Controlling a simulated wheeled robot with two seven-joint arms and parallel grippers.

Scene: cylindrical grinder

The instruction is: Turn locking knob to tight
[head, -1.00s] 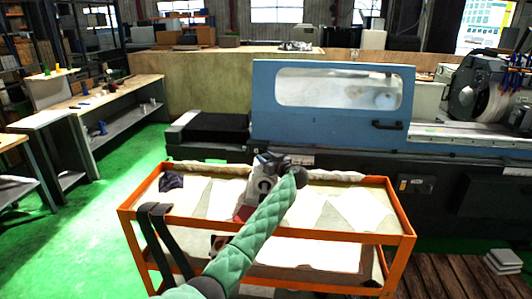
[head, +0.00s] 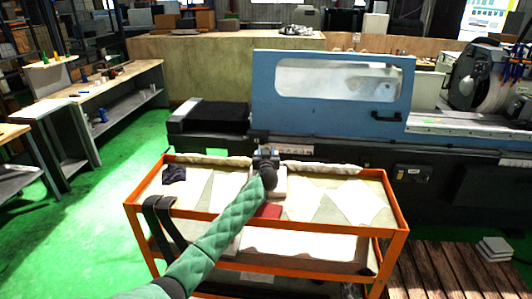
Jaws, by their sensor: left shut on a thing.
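My left gripper (head: 266,157) is over the middle of the orange cart (head: 137,213), at a small grey and white device (head: 279,185) standing on the cart's top. The gripper is shut on a small part there, which appears to be the locking knob. The knob itself is hidden behind the gripper and wrist, so its turn position cannot be read. My green-sleeved left arm reaches in from the bottom left and covers part of the device. My right gripper is not in view.
Pale sheets and a dark cloth (head: 174,174) lie on the cart top. A red item (head: 268,211) sits by the device. Behind the cart stands the grinder with its blue windowed door (head: 330,120). A workbench (head: 117,82) is at the left; green floor between is clear.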

